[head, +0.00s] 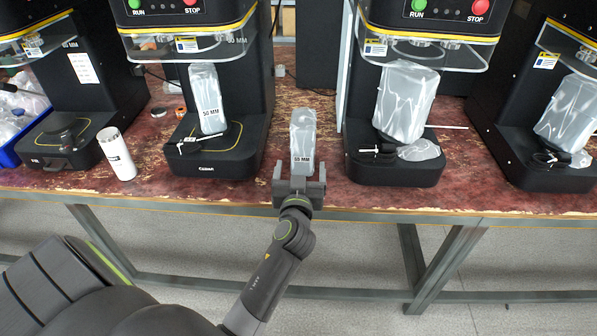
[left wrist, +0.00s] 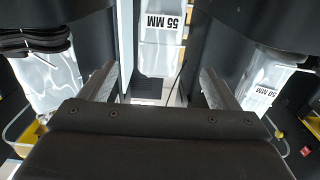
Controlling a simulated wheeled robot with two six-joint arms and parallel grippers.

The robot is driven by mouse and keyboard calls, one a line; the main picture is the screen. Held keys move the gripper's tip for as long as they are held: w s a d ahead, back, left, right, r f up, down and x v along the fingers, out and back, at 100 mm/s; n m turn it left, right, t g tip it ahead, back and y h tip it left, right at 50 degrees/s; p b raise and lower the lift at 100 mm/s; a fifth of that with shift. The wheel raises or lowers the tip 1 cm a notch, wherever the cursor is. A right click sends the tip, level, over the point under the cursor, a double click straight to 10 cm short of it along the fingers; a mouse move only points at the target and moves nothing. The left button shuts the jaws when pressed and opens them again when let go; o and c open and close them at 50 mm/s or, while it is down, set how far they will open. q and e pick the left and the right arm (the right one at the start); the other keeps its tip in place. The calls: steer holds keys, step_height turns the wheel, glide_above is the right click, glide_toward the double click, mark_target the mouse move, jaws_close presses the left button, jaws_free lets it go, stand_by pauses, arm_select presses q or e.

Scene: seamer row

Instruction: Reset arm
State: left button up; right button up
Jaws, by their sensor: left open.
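My left gripper (head: 299,172) is at the table's front edge in the head view, its two fingers apart. In the left wrist view the left gripper (left wrist: 160,92) is open with nothing between its fingers. A grey-white wrapped part labelled 55 MM (head: 303,130) stands on the table just beyond the fingertips, between two seamers. It also shows in the left wrist view, where the wrapped 55 MM part (left wrist: 162,45) lies ahead of the gap between the fingers. My right gripper is not in the views.
A seamer with a wrapped 50 MM part (head: 207,98) stands left; another with a large wrapped part (head: 405,100) stands right. A thin rod (head: 447,127) sticks out right. The floor before the table is clear.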

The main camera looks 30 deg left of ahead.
arm_select(q)
steer(key=s+a+f+g+h, duration=0.1)
steer(key=s+a+f+g, duration=0.15)
steer(key=s+f, duration=0.35)
steer(key=s+a+f+g+h, duration=0.15)
steer(key=s+f+g, duration=0.25)
steer(key=s, duration=0.5)
steer(key=s+d+f+m+g+h, duration=0.2)
steer(key=s+m+g, duration=0.1)
steer(key=s, duration=0.5)
steer(key=s+d+f+m+g+h, duration=0.2)
steer(key=s+d+g, duration=0.1)
steer(key=s, duration=0.6)
step_height(320, 180, down, 19)
steer(key=a+p, duration=0.2)
steer(key=p, duration=0.2)
steer(key=s+d+f+g+h+p, duration=0.1)
steer(key=s+f+p, duration=0.3)
steer(key=s+f, duration=0.9)
steer(key=shift+s+d+g, duration=0.4)
steer(key=shift+s+g, duration=0.15)
steer(key=shift+s, duration=0.3)
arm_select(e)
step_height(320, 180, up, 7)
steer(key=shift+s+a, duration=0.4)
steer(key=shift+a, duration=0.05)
